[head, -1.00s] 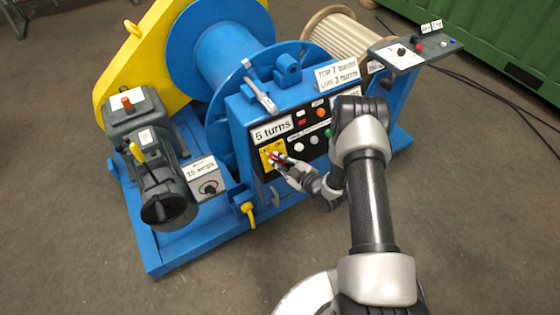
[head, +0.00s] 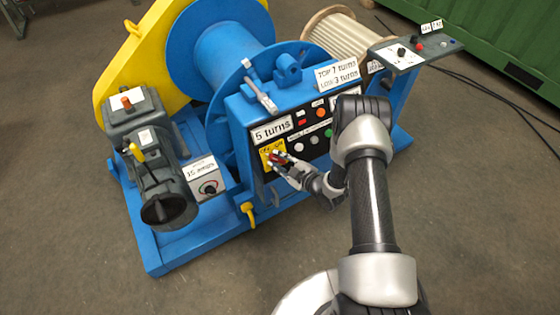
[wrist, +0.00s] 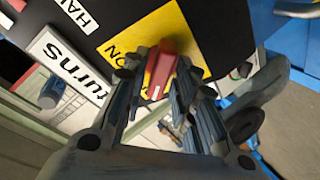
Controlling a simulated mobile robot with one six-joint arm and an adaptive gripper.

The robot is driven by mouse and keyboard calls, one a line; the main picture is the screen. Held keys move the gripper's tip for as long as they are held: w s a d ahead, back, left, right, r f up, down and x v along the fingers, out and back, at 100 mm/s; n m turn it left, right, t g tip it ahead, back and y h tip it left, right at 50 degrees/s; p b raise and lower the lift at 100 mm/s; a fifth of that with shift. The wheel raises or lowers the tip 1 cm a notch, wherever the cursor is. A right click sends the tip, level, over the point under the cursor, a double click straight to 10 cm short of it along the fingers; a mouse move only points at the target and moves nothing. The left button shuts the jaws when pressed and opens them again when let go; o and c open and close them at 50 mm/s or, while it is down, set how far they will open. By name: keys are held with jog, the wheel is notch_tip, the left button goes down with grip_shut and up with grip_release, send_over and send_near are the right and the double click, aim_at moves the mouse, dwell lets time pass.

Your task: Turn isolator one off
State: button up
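The isolator is a red handle (wrist: 160,72) on a yellow plate (wrist: 183,32) with black lettering, on the black front panel of the blue winch. In the head view the yellow plate (head: 265,150) sits at the panel's lower left, under the "5 turns" label. My gripper (wrist: 166,82) reaches it from the front, with one finger on each side of the handle and little or no gap. It looks shut on the handle. In the head view my gripper (head: 279,161) covers part of the plate, and the handle's exact angle is hard to read.
Several buttons (head: 314,141) sit right of the isolator on the panel. A grey motor (head: 165,190) and a "15 amps" box (head: 207,187) stand to the left. A yellow hook-shaped part (head: 248,212) is below. A control box (head: 415,50) is at the upper right. The floor in front is open.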

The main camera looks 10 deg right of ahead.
jog(key=shift+o, duration=0.6)
jog(key=shift+s, duration=0.1)
jog(key=shift+s+d+r, duration=0.15)
jog(key=shift+s+d, duration=0.1)
jog(key=shift+s, duration=0.05)
jog(key=v, duration=1.1)
